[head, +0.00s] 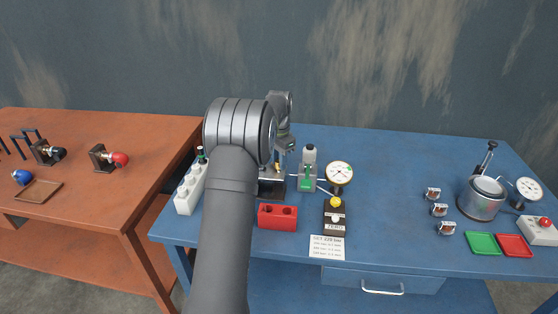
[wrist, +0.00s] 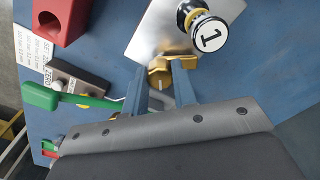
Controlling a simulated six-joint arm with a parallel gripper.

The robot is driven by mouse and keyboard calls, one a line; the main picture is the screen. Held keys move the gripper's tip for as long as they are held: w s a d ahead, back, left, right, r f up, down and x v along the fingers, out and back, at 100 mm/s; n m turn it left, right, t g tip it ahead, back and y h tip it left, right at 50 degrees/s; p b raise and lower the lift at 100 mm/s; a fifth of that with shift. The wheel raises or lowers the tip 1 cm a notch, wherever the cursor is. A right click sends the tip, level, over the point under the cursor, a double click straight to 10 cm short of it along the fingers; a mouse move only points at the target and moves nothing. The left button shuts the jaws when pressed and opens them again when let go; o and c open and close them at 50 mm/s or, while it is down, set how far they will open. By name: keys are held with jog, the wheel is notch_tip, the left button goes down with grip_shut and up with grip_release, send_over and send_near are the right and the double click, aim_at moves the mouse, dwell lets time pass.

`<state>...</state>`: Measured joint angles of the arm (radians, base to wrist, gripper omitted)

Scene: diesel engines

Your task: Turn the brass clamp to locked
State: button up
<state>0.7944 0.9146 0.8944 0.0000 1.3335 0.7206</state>
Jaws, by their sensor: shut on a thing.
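The brass clamp (wrist: 160,78) is a small yellow-gold piece at the edge of a silver metal plate (wrist: 150,40) in the wrist view. My gripper (wrist: 161,70) has its two blue-grey fingers around the clamp, one on each side, and is shut on it. The fingers hide part of the clamp, and its exact turn angle is hard to tell. In the head view my arm hides most of this spot, and the clamp cannot be made out clearly there.
A cylinder with a white cap marked 1 (wrist: 207,32) stands on the plate close to the fingers. A green-handled lever (wrist: 40,95) reaches in from the left. A red block (head: 277,217), a dial gauge (head: 340,174) and a white rack (head: 189,190) stand nearby on the blue table.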

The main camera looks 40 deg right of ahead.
jog(key=n, duration=0.5)
jog(key=shift+r+n, duration=0.1)
jog(key=shift+n, duration=0.2)
jog(key=n, duration=0.4)
jog(key=shift+n, duration=0.4)
jog(key=o, duration=1)
notch_tip(320, 180, up, 17)
jog(key=shift+r, duration=0.2)
jog(key=shift+f, duration=0.1)
